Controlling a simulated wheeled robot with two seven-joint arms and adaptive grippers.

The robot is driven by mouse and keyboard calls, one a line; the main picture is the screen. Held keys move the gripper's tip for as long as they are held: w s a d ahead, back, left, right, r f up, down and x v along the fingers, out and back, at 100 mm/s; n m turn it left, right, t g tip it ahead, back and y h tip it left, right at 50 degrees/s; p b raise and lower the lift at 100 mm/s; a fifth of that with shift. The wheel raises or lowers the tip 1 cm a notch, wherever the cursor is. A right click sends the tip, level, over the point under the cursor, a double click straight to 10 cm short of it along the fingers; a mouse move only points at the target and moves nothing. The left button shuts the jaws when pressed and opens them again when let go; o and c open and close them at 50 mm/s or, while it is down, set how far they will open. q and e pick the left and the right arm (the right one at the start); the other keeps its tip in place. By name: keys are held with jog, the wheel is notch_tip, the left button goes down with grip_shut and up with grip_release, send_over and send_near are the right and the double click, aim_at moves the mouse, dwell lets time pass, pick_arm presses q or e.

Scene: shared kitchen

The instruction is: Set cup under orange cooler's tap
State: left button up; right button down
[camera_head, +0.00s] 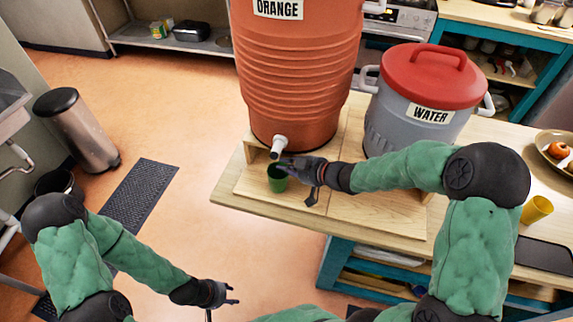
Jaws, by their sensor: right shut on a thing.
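The orange cooler (300,75), labelled ORANGE, stands on a low wooden stand on the table. Its white tap (279,145) points down at the front. A green cup (277,180) stands upright just below the tap, and appears to be on the board. My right gripper (287,167) is shut on the green cup at its right rim; its fingers partly hide the cup. My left gripper (231,294) is low in front of the table, over the floor, away from the cup; its fingers look apart and empty.
A grey water cooler (407,95) with a red lid stands to the right. A yellow cup (536,209) and a plate of fruit (545,146) are at the table's right. The table's front edge (270,222) is close to the green cup.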

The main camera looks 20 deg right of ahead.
jog(key=shift+s+f, duration=0.1)
jog(key=shift+f, duration=0.2)
jog(key=c, duration=1.2)
grip_release()
jog(key=shift+r, duration=0.15)
jog(key=shift+s+d+r, duration=0.1)
jog(key=shift+s+d, duration=0.05)
jog(key=shift+d, duration=0.05)
jog(key=v, duration=0.7)
jog(key=shift+s, duration=0.15)
